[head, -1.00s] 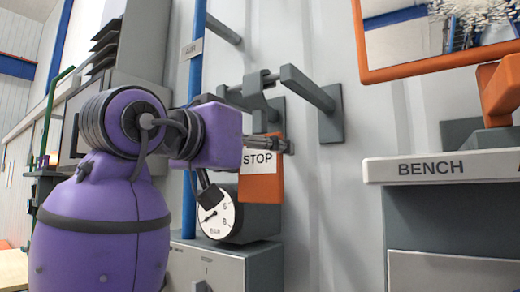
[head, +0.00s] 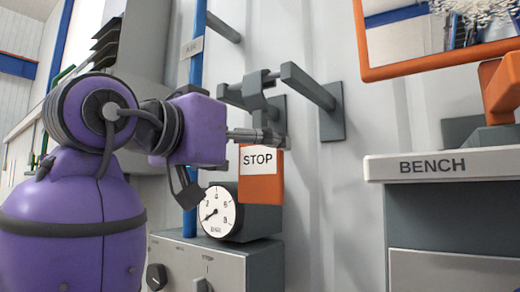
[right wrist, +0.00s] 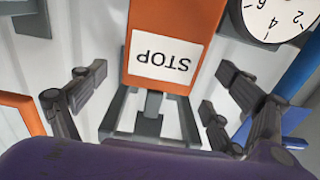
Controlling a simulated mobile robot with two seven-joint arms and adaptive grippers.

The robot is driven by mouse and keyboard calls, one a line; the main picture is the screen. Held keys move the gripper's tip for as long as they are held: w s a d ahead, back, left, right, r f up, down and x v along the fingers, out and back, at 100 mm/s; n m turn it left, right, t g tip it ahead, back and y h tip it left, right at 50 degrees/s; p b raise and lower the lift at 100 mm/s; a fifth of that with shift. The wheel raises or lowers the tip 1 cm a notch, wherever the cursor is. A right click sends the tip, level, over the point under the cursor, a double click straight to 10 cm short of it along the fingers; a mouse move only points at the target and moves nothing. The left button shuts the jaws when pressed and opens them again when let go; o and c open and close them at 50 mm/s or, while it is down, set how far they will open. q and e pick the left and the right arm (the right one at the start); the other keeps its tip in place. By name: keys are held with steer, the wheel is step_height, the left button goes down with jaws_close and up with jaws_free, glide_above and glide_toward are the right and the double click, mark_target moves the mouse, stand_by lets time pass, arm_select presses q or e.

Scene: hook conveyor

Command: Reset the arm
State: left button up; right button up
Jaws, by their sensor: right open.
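An orange STOP tag (head: 262,186) with a white label hangs below a dark grey hook (head: 254,92) on the wall bracket. In the right wrist view the tag (right wrist: 175,65) appears upside down, straight ahead. My right gripper (head: 272,138) is at the top of the tag in the head view, its fingers overlapping the hanger there. In the right wrist view my right gripper (right wrist: 155,97) is open, with fingers apart to the left and right of the tag. No finger visibly grips the tag. My left gripper is not in view.
A round gauge (head: 218,212) sits on a grey control box (head: 225,262) below the tag. Two grey bars (head: 308,86) of the bracket stick out from the wall. A blue pipe (head: 196,70) stands to the left, and a BENCH counter (head: 440,167) to the right.

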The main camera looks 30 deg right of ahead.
steer(key=v, duration=0.9)
steer(key=shift+r, duration=0.1)
